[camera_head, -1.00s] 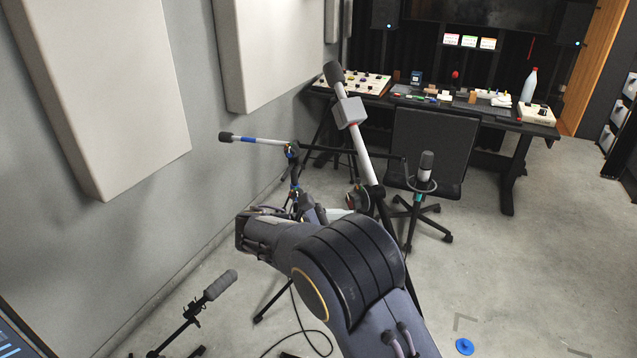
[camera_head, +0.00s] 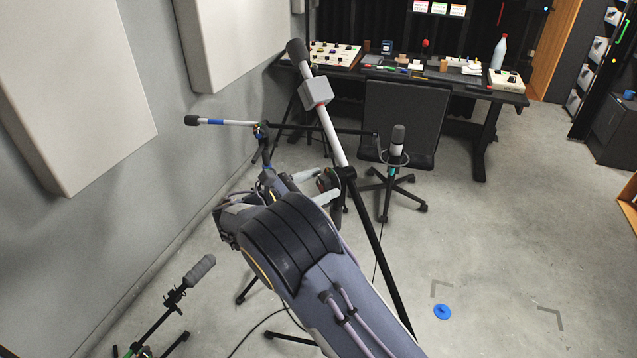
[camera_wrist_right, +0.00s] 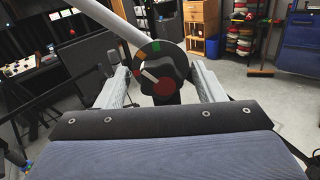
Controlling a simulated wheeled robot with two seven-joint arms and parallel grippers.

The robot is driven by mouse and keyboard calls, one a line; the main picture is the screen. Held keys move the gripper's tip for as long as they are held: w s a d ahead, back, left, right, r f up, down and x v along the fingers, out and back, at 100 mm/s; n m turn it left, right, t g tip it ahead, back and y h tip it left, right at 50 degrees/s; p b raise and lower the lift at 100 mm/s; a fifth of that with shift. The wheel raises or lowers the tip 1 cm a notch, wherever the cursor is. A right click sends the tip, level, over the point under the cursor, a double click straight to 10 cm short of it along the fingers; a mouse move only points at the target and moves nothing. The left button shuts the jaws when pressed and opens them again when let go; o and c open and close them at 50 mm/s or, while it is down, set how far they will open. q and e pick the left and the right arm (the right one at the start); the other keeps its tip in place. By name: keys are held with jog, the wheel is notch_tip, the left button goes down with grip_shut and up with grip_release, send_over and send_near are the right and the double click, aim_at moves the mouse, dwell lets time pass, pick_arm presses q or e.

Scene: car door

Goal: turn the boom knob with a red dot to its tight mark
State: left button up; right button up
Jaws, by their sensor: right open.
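The boom knob (camera_wrist_right: 158,76) is dark, with a red dot (camera_wrist_right: 165,87) on its lower face. A dark dial plate behind it has a green sector (camera_wrist_right: 154,46) at the top, orange-red patches at the sides and a pale line at its lower left. In the head view the knob (camera_head: 327,181) sits where the grey-white boom (camera_head: 331,134) meets its black stand, partly hidden by my gripper. My right gripper (camera_wrist_right: 160,72) is open, with one pale finger on each side of the knob; I cannot tell whether either touches. My left gripper is out of view.
Another stand with a blue-banded boom (camera_head: 223,122) is close to the left of my right arm. A microphone (camera_head: 397,140) and a chair (camera_head: 402,115) stand behind. A desk (camera_head: 440,80) holds small items. Floor on the right is mostly clear, with a blue disc (camera_head: 442,311).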

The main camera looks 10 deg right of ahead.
jog(key=c, duration=1)
jog(key=shift+o, duration=0.2)
jog(key=shift+f+m+b, duration=0.2)
jog(key=shift+m+b, duration=1.45)
jog(key=shift+m, duration=0.15)
jog(key=shift+s+d+r+m+b, duration=0.1)
jog(key=shift+m+b, duration=1.45)
jog(key=shift+m, duration=0.65)
jog(key=o, duration=1)
jog(key=shift+c, duration=0.2)
